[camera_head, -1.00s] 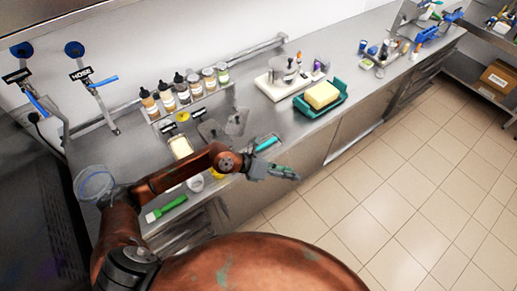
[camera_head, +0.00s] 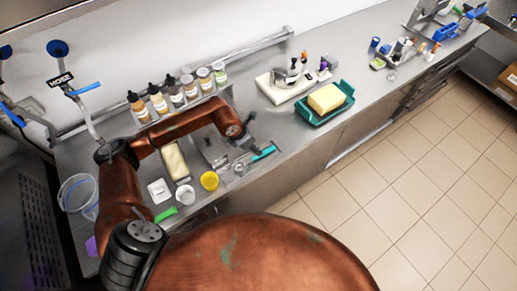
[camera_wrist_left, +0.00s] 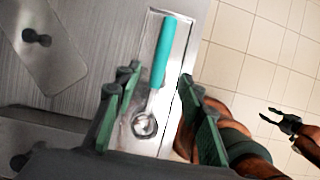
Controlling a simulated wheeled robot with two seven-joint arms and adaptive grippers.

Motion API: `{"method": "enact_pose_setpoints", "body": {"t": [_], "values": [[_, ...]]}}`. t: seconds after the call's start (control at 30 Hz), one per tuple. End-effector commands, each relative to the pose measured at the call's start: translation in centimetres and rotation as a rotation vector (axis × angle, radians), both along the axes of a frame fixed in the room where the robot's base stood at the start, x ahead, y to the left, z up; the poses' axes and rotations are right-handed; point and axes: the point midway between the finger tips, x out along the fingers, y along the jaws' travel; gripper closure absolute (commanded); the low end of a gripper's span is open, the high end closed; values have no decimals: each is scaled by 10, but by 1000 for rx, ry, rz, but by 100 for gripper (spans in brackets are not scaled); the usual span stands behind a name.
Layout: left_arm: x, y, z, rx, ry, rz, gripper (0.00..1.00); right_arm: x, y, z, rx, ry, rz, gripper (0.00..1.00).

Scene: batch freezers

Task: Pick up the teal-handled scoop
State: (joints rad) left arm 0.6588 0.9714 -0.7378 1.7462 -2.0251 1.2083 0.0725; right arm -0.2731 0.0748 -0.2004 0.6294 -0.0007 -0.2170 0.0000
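The teal-handled scoop (camera_head: 263,153) lies in a shallow recess near the counter's front edge. In the left wrist view its teal handle (camera_wrist_left: 165,52) points away and its round metal bowl (camera_wrist_left: 144,124) is nearer. My left gripper (camera_wrist_left: 160,78) is open, with the scoop between its two green-padded fingers in the picture; no finger visibly touches it. In the head view the left gripper (camera_head: 243,150) hangs above the scoop, beside its handle. My right gripper (camera_wrist_left: 270,114) shows only in the left wrist view, at the right, with its fingers apart and empty.
Grey metal lids (camera_head: 213,150) lie left of the scoop. A yellow cup (camera_head: 209,181), a white cup (camera_head: 186,196) and a tub (camera_head: 174,162) stand farther left. Bottles (camera_head: 158,99) line the back. A teal tray (camera_head: 313,116) with a yellow block stands right. Open floor lies in front.

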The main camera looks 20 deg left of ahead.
Motion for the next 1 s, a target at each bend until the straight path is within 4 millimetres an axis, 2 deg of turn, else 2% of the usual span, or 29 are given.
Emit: {"method": "enact_pose_setpoints", "body": {"t": [0.27,0.43,0.57,0.67,0.8,0.9,1.0], "values": [[7,-9,-24,-3,2,-2,63,-35,-2,4,-3,43,-9,60],[11,-14,-45,-3,3,-3,63,-53,-7,14,-7,64,-13,60],[16,-17,-62,-4,2,-1,63,-48,-10,18,-11,58,-10,60],[18,-17,-70,-2,1,0,63,-34,-11,20,-12,42,-7,60],[19,-17,-73,-1,0,0,63,-19,-10,21,-11,21,-4,60],[19,-17,-73,-1,0,0,63,-19,-10,21,-11,21,-4,60],[19,-17,-73,-1,0,0,70,-22,-9,20,-10,25,-5,60]]}}
